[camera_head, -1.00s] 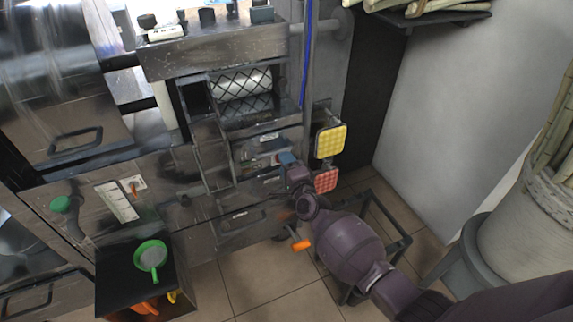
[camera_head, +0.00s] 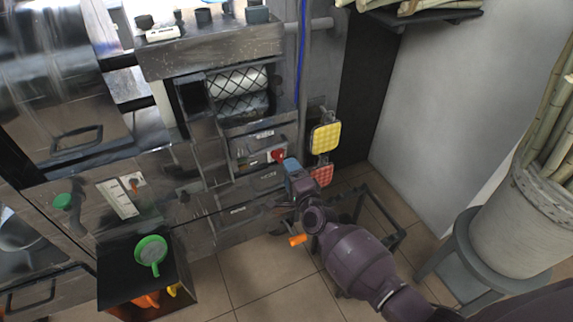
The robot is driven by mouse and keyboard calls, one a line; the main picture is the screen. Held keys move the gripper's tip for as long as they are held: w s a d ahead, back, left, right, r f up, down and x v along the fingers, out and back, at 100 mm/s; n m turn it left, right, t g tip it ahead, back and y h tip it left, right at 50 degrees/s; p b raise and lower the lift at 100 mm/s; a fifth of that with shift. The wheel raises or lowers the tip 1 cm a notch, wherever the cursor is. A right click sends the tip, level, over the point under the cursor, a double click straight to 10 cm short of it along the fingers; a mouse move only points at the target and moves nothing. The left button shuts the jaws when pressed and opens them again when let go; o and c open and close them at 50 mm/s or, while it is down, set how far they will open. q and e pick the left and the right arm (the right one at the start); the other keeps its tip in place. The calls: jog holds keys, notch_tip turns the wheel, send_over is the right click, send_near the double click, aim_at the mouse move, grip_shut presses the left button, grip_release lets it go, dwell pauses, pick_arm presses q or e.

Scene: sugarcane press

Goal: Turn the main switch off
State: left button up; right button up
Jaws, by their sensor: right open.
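The press (camera_head: 205,60) has a small grey panel with white labels, and a red switch knob (camera_head: 277,156) sits at the panel's right side. I take this knob to be the main switch; its exact setting is too small to tell. My right gripper (camera_head: 289,163) is open, just to the right of and below the knob. Its blue-grey tip end is close to the knob, and I cannot tell whether they touch. My left gripper is not in view.
An orange handle (camera_head: 298,240) sticks out below.

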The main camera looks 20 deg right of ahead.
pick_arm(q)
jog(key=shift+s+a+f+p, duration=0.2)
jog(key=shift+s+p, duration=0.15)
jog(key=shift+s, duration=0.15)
pick_arm(e)
jog(key=s, duration=0.5)
jog(key=shift+d, duration=0.1)
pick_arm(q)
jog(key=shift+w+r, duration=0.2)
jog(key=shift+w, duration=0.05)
